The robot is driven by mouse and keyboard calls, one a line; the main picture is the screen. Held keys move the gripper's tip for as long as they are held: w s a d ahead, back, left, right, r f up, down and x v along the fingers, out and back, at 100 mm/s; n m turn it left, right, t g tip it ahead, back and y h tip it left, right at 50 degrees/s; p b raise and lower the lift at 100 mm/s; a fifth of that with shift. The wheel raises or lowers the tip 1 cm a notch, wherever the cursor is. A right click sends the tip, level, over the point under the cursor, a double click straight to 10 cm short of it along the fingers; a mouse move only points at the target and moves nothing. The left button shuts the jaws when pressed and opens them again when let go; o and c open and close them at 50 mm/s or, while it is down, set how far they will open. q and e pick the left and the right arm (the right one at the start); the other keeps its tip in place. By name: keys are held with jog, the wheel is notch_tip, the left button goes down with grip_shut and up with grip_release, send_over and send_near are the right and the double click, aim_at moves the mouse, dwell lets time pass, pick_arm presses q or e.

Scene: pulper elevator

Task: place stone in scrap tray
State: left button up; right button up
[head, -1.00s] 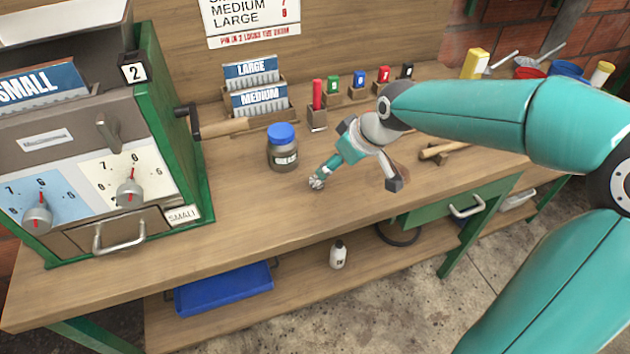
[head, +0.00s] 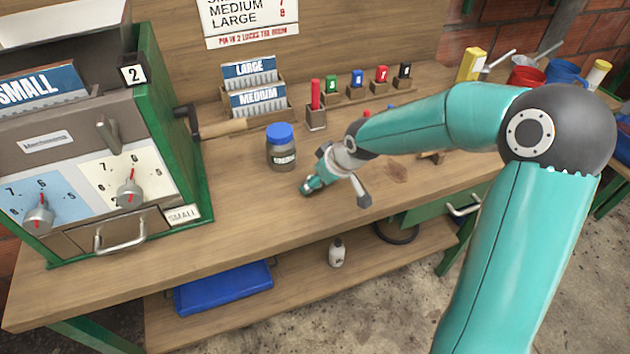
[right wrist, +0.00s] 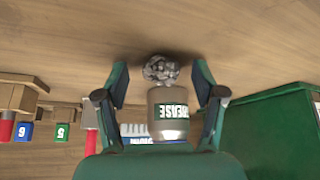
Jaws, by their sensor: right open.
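The grey, rough stone (right wrist: 160,68) lies on the wooden bench top in the right wrist view, between and just beyond my fingertips. In the head view I cannot make it out; my gripper probably covers it. My right gripper (head: 335,193) is open and empty, low over the bench in front of the grease jar; its spread fingers also show in the right wrist view (right wrist: 161,78). A blue tray (head: 222,288) sits on the lower shelf; no label shows to tell whether it is the scrap tray. My left gripper is out of view.
The grease jar (head: 282,148) with a blue lid stands close behind the gripper. The green-sided machine (head: 175,130) is at the left. Card holders (head: 258,95) and coloured numbered markers (head: 358,85) line the back.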

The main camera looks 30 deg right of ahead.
jog(key=shift+c, duration=0.3)
grip_shut()
jog(key=shift+r, duration=0.1)
